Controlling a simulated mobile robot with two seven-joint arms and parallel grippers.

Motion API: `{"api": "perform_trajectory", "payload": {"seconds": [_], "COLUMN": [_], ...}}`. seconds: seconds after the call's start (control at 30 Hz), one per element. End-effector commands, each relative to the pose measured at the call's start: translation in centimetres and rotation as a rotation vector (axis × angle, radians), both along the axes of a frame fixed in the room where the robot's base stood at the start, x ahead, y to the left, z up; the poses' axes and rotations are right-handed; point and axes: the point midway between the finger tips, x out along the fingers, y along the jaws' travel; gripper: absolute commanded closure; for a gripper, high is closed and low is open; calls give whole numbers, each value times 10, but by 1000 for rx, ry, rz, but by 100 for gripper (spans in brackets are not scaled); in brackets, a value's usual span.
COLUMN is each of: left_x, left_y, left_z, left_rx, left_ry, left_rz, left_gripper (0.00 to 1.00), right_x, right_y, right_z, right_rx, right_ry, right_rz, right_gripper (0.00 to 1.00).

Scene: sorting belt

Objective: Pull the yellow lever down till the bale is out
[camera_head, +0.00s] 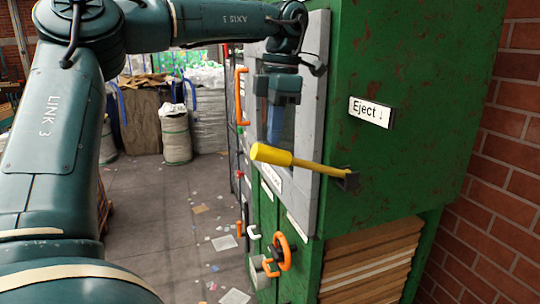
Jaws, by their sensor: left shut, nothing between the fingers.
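The yellow lever (272,155) sticks out to the left from a dark pivot on the side of the green baler (420,80). Its thick grip end sits a little higher than the pivot. An "Eject ↓" sign (371,112) is above the pivot. My left gripper (275,132) points down, just above the grip end, with its fingers shut and empty. I cannot tell whether the fingertips touch the lever. A layered brown stack (370,265), which looks like the bale, shows in the baler's lower opening. My right gripper is out of view.
An orange handwheel (283,251) and an orange handle (241,96) stick out from the baler's front. A brick wall (508,170) stands close on the right. Filled sacks (177,137) stand at the back. The littered floor (165,195) is mostly open.

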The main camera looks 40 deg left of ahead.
Motion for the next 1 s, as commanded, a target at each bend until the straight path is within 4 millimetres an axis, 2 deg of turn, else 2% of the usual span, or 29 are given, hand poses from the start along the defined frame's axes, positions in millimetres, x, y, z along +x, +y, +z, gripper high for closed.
{"api": "perform_trajectory", "payload": {"seconds": [0.2, 0.7, 1.0], "left_x": [-2, -2, -2], "left_y": [1, 1, 1], "left_z": [-17, -22, -55], "left_rx": [0, 0, 0], "left_ry": [1, 0, 1], "left_rz": [1, 1, 0], "left_gripper": [100, 100, 100], "right_x": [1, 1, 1], "right_y": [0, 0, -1], "right_z": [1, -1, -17], "right_rx": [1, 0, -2], "right_ry": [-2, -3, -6], "right_rz": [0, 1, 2], "right_gripper": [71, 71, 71]}}
